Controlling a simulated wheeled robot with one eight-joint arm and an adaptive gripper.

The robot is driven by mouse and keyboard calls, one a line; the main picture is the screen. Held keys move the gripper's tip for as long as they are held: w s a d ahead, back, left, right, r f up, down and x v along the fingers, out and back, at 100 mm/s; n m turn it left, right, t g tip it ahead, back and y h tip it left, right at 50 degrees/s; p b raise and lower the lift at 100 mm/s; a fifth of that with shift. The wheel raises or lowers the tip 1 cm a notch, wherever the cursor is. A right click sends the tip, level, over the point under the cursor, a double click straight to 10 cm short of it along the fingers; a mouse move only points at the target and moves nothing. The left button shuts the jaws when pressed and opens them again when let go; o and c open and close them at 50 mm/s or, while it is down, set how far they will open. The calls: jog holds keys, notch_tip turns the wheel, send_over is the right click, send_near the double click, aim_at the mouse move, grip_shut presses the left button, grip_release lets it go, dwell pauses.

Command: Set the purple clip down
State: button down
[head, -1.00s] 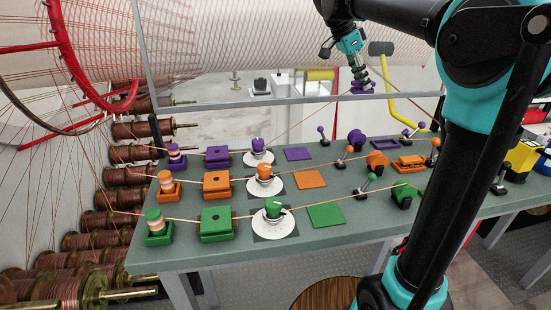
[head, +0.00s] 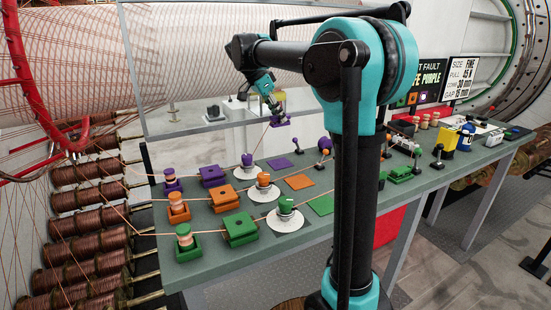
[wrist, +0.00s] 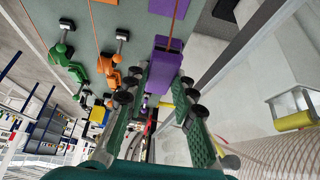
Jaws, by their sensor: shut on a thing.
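The purple clip (head: 279,120) is held in my gripper (head: 274,108), above the far side of the green table. In the wrist view the purple clip (wrist: 160,66) sits between the two fingers of my gripper (wrist: 163,84), which is shut on it. A copper wire runs from near the purple spool on its white dial (head: 247,173) up toward the clip. The flat purple pad (head: 279,163) lies bare on the table, below and apart from the clip. The clip's underside is hidden.
Orange pad (head: 299,182) and green pad (head: 321,205) lie nearer in the same column. Purple block (head: 212,175) stands left of the dials. Small levers, including a purple-knobbed one (head: 297,142), stand right of the pads. A grey frame bar (head: 190,128) crosses behind.

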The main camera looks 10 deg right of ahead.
notch_tip(320, 180, down, 15)
jog(key=shift+f, duration=0.15)
dwell(0.4)
jog(key=shift+f, duration=0.15)
jog(key=c, duration=1.3)
grip_release()
jog(key=shift+o, duration=0.2)
jog(key=v, duration=1.2)
jog(key=shift+r, duration=0.2)
jog(key=shift+d, duration=0.1)
